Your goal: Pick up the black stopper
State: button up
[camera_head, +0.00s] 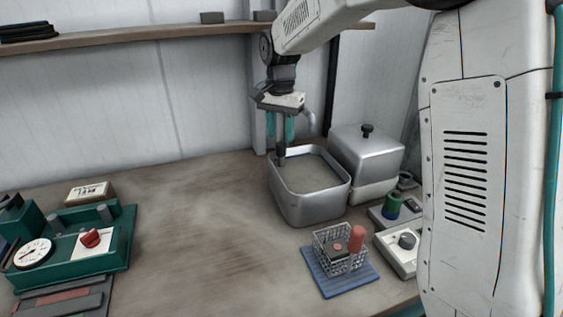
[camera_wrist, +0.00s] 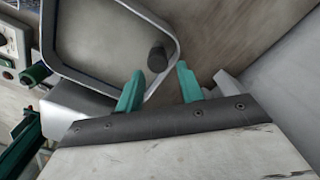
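The black stopper, a dark upright cylinder (camera_head: 281,148), stands at the back-left corner of a metal basin (camera_head: 311,207). It also shows as a dark cylinder (camera_wrist: 157,58) just inside the basin's rim in the wrist view. My gripper (camera_head: 280,133) points down over that corner, its two teal fingers on either side of the stopper's upper part. In the wrist view my gripper (camera_wrist: 158,73) is open, with a visible gap between the stopper and each finger. The stopper's foot is hard to make out.
A grey metal box with a black knob (camera_head: 367,130) stands right of the basin. Teal gauge equipment (camera_head: 72,245) is at left. The middle of the table is clear.

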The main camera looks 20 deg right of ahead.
aim_at(281, 153)
notch_tip(281, 153, down, 7)
jog(key=shift+s+f, duration=0.1)
jog(key=shift+f, duration=0.1)
jog(key=shift+c, duration=0.4)
jog(key=c, duration=0.7)
